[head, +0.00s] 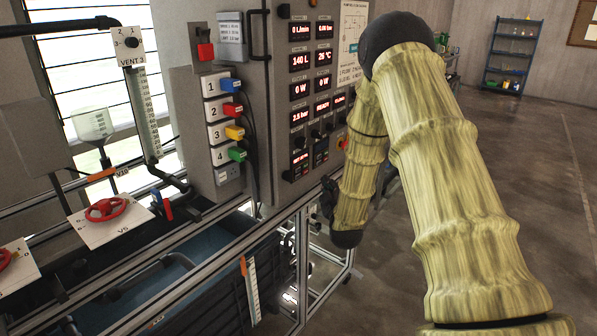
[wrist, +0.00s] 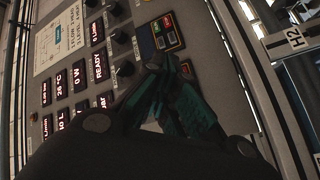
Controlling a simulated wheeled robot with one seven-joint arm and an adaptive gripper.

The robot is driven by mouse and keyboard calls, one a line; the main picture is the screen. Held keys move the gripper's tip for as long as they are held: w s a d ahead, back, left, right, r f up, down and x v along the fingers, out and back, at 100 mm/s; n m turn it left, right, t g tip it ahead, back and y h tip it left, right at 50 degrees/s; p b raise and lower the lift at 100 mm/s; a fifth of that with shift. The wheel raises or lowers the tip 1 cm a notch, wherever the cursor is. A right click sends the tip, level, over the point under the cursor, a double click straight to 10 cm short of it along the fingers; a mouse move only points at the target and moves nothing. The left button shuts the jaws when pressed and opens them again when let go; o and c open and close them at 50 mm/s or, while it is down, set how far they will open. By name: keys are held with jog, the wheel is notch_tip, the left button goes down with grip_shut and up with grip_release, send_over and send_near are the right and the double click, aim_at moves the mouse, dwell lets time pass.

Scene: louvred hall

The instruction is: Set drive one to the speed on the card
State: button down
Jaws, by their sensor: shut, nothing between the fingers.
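The grey control panel (head: 282,95) stands in the middle of the head view, with red-lit displays in columns. Readings include 0 L/min, 140 L, 26 °C, 0 W, 2.5 bar and READY. I cannot tell which control is drive one. In the head view, my gripper is mostly hidden by my arm.
Numbered sockets with coloured plugs (head: 233,108) sit left of the displays, below a grey box (head: 231,38) with small lettering. Red valve wheels (head: 105,209) and a blue tub (head: 170,280) are at lower left. A blue shelf (head: 512,58) stands far back; the right floor is clear.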

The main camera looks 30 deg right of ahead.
jog(key=w+a+b, duration=0.1)
jog(key=w+a, duration=0.2)
jog(key=w, duration=0.4)
jog(key=shift+w, duration=0.15)
jog(key=shift+w+a, duration=0.1)
dwell(1.5)
jog(key=shift+w+a, duration=0.1)
jog(key=shift+w, duration=0.2)
jog(key=shift+w+a+b, duration=0.15)
jog(key=shift+w+b, duration=0.15)
dwell(0.8)
jog(key=shift+s, duration=0.2)
dwell(1.4)
jog(key=shift+s+d, duration=0.3)
jog(key=shift+s, duration=0.25)
jog(key=shift+s+d, duration=0.35)
jog(key=shift+s, duration=0.4)
jog(key=shift+s+d, duration=0.3)
jog(key=shift+s, duration=0.5)
jog(key=shift+s+d, duration=0.35)
jog(key=shift+s, duration=0.4)
